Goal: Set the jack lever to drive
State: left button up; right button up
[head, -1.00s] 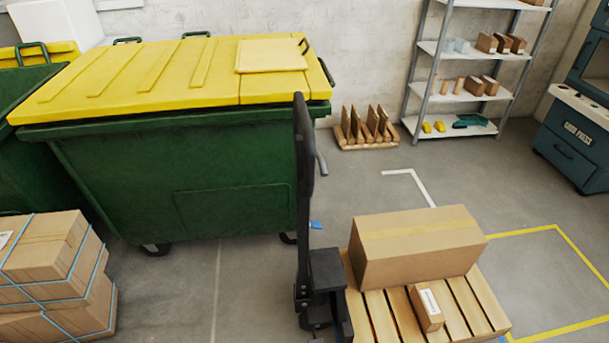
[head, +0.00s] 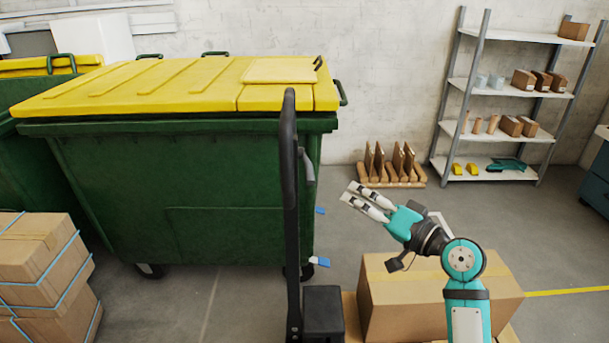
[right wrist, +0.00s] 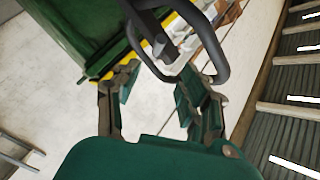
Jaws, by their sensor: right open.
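The pallet jack's black handle (head: 290,200) stands upright in the head view, in front of the green bin. A small grey lever (head: 308,168) sticks out at its right side near the top; I take it for the jack lever. My right gripper (head: 351,193) is open and empty, to the right of the lever and slightly lower, fingers pointing left towards it. In the right wrist view, the black handle loop (right wrist: 218,50) shows ahead of the open fingers (right wrist: 157,82). I cannot make out the lever's setting. My left gripper is out of view.
A large green bin with a yellow lid (head: 180,85) stands behind the handle. A carton (head: 400,300) sits right of the jack, below my right arm. Strapped cartons (head: 40,265) stand at the left. Shelves (head: 510,90) and a rack of cardboard pieces (head: 392,165) stand at the back.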

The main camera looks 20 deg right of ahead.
aim_at(310, 173)
jog(key=p+x, duration=0.2)
jog(key=x, duration=1.3)
jog(key=shift+d+p, duration=0.15)
jog(key=shift+p, duration=0.2)
jog(key=shift+c, duration=0.4)
jog(key=shift+f, duration=0.1)
grip_shut()
